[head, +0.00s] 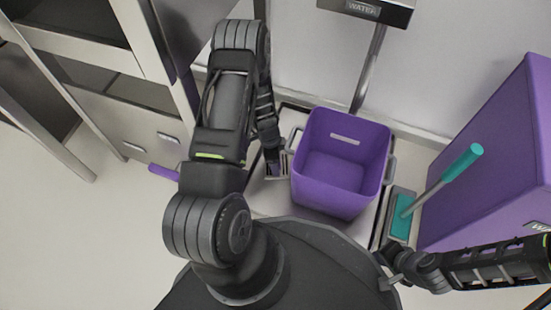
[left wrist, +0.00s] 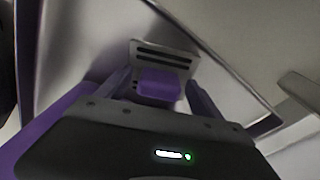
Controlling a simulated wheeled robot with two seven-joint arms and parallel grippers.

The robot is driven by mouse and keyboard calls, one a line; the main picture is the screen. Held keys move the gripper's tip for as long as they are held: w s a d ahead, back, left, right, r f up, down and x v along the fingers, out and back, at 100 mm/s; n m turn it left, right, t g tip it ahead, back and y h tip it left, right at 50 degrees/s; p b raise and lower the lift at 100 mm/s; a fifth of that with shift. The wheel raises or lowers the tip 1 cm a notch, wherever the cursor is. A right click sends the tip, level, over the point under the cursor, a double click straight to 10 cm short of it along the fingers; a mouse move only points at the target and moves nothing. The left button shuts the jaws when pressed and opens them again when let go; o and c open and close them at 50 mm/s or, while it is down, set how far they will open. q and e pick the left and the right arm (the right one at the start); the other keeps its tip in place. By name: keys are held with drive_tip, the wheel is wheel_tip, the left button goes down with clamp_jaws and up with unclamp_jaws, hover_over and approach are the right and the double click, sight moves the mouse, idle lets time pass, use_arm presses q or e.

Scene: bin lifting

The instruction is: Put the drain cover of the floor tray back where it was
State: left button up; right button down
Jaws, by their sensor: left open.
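The drain cover (left wrist: 178,56) is a small grey slotted plate with a purple block (left wrist: 158,86) on it. In the left wrist view it lies in the metal floor tray (left wrist: 215,80), and the block sits between my left fingers. My left gripper (left wrist: 160,95) is open around the block; contact cannot be told. In the head view my left gripper (head: 273,163) reaches down into the tray (head: 238,203), left of the purple bin, and mostly hides the cover. My right arm is at the lower right; its gripper's fingers cannot be made out.
A purple bin (head: 342,190) stands in the tray, close beside my left gripper. A water post (head: 371,68) rises behind it. At right are a teal-handled tool (head: 462,163) and a large purple box (head: 495,150).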

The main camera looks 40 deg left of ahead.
use_arm(q)
wheel_tip(320, 180, up, 12)
drive_tip(key=a+p, duration=0.1)
drive_tip(key=p, duration=0.4)
drive_tip(key=shift+s+f, duration=0.2)
drive_tip(key=shift+s, duration=0.25)
drive_tip(key=shift+s, duration=0.1)
